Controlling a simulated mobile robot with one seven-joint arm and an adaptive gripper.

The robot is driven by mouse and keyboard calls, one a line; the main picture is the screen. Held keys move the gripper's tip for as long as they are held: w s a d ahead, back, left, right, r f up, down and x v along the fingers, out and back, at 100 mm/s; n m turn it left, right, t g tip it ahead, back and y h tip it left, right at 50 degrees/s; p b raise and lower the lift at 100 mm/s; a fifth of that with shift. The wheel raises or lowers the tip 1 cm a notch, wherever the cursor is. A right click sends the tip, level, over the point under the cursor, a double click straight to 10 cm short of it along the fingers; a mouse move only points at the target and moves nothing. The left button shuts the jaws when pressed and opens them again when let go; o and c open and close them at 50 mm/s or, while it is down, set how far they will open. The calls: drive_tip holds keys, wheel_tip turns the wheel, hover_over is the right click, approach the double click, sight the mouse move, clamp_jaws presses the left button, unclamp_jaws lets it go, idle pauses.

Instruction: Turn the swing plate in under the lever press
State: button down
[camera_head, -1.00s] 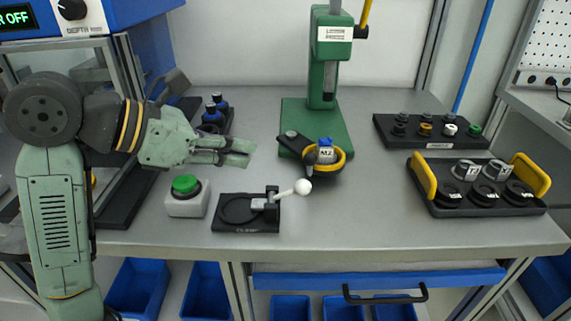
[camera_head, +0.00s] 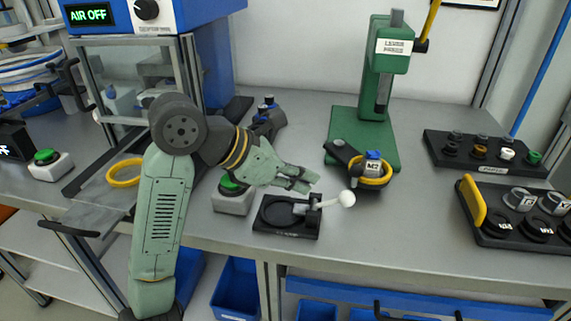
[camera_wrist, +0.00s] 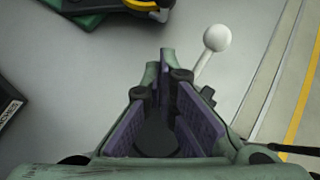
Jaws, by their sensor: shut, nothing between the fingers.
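The green lever press (camera_head: 392,62) stands at the back of the bench on its green base (camera_head: 357,122). The dark swing plate (camera_head: 346,152) is turned out at the front of that base, away from the press column. Its yellow-ringed end (camera_head: 384,182) holds a grey part marked M2 (camera_head: 370,171) with a blue top. My gripper (camera_head: 309,183) is shut and empty, left of the swing plate and above the clamp fixture, apart from the plate. In the wrist view, part of the yellow ring (camera_wrist: 143,5) shows at the top edge, beyond my fingertips (camera_wrist: 165,58).
The black clamp fixture (camera_head: 270,229) with a white-knobbed lever (camera_head: 347,198) lies close below my gripper. A green button box (camera_head: 232,201) stands left of it. A parts tray (camera_head: 482,152) and a yellow-ended tray (camera_head: 471,208) are at the right. Bench between press and trays is clear.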

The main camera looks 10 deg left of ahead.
drive_tip(key=w+d, duration=0.1)
drive_tip(key=w+d+p, duration=0.1)
drive_tip(key=d, duration=0.1)
drive_tip(key=w+d+f+p, duration=0.1)
drive_tip(key=d, duration=0.1)
drive_tip(key=shift+w+d, duration=0.1)
drive_tip(key=shift+w, duration=0.15)
drive_tip(key=shift+w+d+f, duration=0.1)
drive_tip(key=shift+d, duration=0.05)
